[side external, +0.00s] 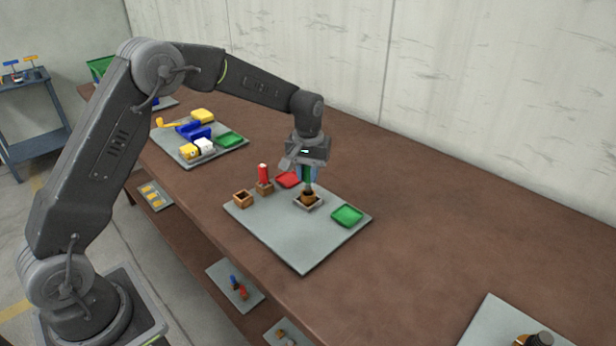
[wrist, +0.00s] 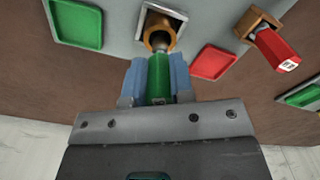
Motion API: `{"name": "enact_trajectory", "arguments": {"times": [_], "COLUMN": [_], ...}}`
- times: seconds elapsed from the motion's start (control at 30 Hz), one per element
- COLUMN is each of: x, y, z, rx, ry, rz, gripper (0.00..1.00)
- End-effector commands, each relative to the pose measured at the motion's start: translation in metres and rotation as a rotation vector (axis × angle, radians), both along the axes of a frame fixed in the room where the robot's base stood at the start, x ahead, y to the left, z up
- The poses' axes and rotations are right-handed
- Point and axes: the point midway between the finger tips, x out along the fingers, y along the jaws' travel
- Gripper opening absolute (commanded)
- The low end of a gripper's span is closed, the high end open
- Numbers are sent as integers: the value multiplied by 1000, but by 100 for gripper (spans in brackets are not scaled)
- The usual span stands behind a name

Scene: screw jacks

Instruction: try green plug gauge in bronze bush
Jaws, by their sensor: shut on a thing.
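The green plug gauge (wrist: 158,85) has a green handle and a grey metal end. My gripper (side external: 306,180) is shut on its handle, and the blue fingers (wrist: 159,75) flank it in the wrist view. The bronze bush (side external: 308,198) sits in a light square holder (side external: 319,205) on the grey board. In the wrist view the bush (wrist: 157,23) shows as a bronze ring. The gauge's metal end (wrist: 159,42) is at the bush's mouth; I cannot tell how far inside it is.
A red plug gauge (side external: 263,173) stands in a brown block (side external: 265,188), beside an empty brown block (side external: 243,199). A red tray (side external: 288,180) and a green tray (side external: 347,215) lie on the same grey board (side external: 300,245).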

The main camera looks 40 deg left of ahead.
Motion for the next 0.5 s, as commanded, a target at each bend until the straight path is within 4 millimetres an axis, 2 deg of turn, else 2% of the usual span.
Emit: {"name": "enact_trajectory", "arguments": {"times": [0.5], "x": [1], "y": [0], "z": [9], "rx": [1], "ry": [-3], "rz": [0], "gripper": [0]}}
